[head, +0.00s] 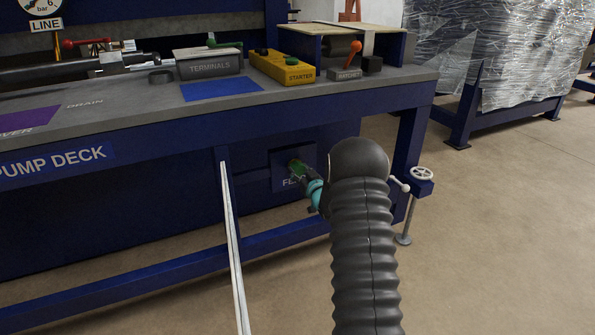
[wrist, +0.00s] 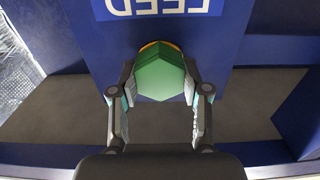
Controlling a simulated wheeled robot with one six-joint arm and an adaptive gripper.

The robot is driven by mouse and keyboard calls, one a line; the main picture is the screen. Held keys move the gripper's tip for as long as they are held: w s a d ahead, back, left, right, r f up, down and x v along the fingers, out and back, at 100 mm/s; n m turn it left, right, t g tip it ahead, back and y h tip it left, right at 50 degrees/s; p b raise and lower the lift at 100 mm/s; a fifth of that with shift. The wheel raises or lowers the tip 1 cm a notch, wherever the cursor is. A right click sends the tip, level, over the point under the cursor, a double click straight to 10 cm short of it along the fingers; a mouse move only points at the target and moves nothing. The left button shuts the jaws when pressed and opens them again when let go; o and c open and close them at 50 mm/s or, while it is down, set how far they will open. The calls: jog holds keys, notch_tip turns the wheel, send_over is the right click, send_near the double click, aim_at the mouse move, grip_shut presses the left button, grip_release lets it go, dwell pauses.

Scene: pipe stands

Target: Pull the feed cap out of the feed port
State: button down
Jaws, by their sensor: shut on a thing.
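The feed cap is a green hexagonal cap (wrist: 160,76), gripped between both fingers of my gripper (wrist: 160,92) in the wrist view. An orange ring edge (wrist: 160,46) shows just behind the cap, at the blue feed plate (wrist: 200,30), whose white lettering appears upside down. In the head view the green cap (head: 296,168) is small at the blue panel under the pump deck, with my gripper (head: 308,180) on it. My arm hides part of the lettering there. The port behind the cap is hidden, so I cannot tell how deep the cap sits.
The pump deck bench (head: 330,106) spans above the port. A pale slanted bar (head: 234,245) is to the left. Open floor (head: 500,240) lies at the right.

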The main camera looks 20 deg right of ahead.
aim_at(299, 171)
jog(key=shift+s+b, duration=0.35)
jog(key=shift+s, duration=0.25)
jog(key=shift+s+d+b, duration=0.1)
jog(key=shift+s+b, duration=0.65)
jog(key=shift+s, duration=1.3)
jog(key=s+r, duration=0.3)
jog(key=s, duration=0.3)
jog(key=shift+d, duration=0.1)
